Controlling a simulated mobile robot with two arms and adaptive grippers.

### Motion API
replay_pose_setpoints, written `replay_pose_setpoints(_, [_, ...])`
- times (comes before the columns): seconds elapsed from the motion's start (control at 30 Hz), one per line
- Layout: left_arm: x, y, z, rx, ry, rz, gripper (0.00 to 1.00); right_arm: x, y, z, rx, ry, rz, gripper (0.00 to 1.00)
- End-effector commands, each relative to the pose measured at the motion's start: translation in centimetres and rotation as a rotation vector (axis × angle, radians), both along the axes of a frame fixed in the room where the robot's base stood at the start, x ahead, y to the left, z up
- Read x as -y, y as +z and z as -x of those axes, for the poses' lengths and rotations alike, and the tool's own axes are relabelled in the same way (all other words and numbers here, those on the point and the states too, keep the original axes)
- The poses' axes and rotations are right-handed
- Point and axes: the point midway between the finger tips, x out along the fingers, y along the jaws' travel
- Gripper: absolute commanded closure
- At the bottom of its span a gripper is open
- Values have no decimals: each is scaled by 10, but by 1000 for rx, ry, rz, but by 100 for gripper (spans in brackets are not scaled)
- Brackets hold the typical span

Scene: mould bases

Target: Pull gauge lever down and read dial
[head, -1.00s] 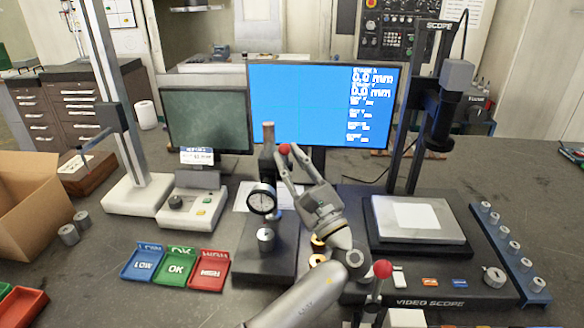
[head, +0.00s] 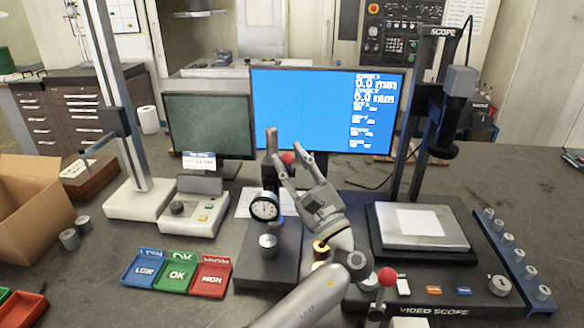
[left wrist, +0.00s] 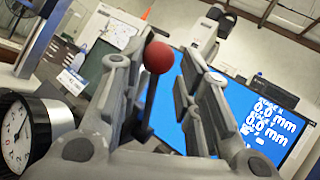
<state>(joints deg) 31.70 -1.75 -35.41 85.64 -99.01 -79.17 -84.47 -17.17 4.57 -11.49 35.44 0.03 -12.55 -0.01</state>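The dial gauge (head: 264,206) is a round white dial on a dark stand (head: 268,262); it also shows at the left edge of the left wrist view (left wrist: 18,138). Its hand is visible in the left wrist view, but I cannot read the value. A grey metal part (head: 267,245) stands below the dial. The lever has a red ball knob (head: 288,158), raised beside the stand's column. My left gripper (head: 289,154) is open, its fingers on either side of the knob. In the left wrist view the knob (left wrist: 158,57) sits between the fingers, closer to the left one, with a gap at right. My right gripper is out of view.
Blue LOW (head: 144,270), green OK (head: 178,273) and red HIGH (head: 210,275) trays lie left of the stand. The video scope (head: 428,296) is at right, with another red knob (head: 388,276) at its front. A blue monitor (head: 305,110) stands behind.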

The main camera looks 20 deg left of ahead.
Motion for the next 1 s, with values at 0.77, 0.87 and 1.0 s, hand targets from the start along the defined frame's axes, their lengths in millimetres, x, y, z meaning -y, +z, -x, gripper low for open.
replay_pose_setpoints(0.77, [-2, 89, 0, 4, 0, -1, 71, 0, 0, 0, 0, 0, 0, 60])
replay_pose_setpoints(0.87, [-2, 89, 0, 4, 0, -1, 71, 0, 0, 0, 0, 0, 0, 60])
replay_pose_setpoints(1.0, [-2, 100, 0, 5, 0, -1, 71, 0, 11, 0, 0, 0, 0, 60])
